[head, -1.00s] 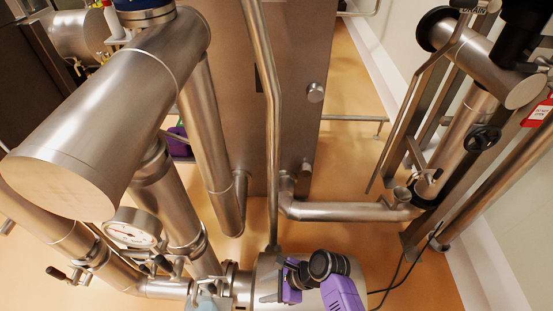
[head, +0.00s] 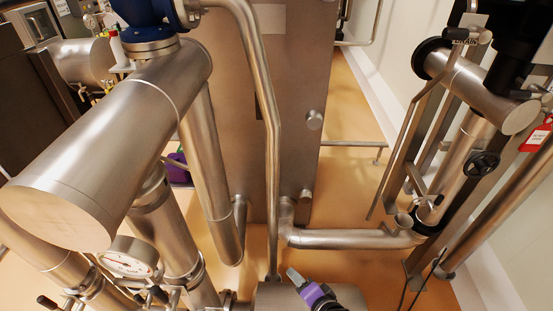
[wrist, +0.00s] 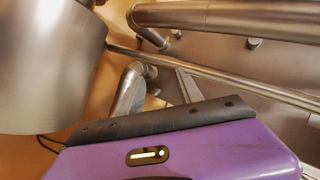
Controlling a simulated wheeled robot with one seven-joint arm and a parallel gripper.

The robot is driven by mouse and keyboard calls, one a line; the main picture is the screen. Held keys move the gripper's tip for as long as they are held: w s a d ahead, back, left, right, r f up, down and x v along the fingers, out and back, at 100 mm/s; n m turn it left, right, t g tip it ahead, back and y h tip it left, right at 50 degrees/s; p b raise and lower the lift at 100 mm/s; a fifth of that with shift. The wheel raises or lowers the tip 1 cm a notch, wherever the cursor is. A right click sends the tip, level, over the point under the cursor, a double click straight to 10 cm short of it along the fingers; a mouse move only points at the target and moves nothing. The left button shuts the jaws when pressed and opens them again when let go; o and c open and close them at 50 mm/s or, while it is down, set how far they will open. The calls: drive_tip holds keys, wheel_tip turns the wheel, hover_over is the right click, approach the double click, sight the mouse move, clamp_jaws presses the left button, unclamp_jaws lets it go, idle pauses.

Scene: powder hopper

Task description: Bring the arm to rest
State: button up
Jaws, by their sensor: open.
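My gripper (head: 297,279) shows at the bottom edge of the head view, right of centre, with a pale grey tip and a purple body. It is open, and I see nothing held in it. Its lower part and most of my arm are cut off by the frame edge. In the wrist view my purple housing with a dark front edge fills the lower part, and the fingertips cannot be made out. In the head view, the gripper appears just over a steel vessel top (head: 268,295); I cannot tell the gap.
A thick capped steel pipe (head: 110,140) and a pressure gauge (head: 130,257) stand at the left. A thin vertical pipe (head: 272,150) rises behind my gripper. A low pipe (head: 350,239) and a handwheel valve (head: 482,163) are at the right. Orange floor (head: 345,270) shows between.

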drive_tip(key=s+d+r+n+t+h, duration=0.1)
drive_tip(key=s+d+r+n, duration=0.2)
drive_tip(key=s+r, duration=0.4)
drive_tip(key=s+d+r+n+t+h, duration=0.2)
drive_tip(key=s+d+r, duration=0.4)
drive_tip(key=s, duration=0.9)
drive_tip(key=s+d+r+n+t+h+b, duration=0.1)
drive_tip(key=s+d+r+n, duration=0.3)
drive_tip(key=s+r, duration=0.6)
drive_tip(key=shift+s+d+t+h, duration=0.4)
drive_tip(key=shift+s+t, duration=0.1)
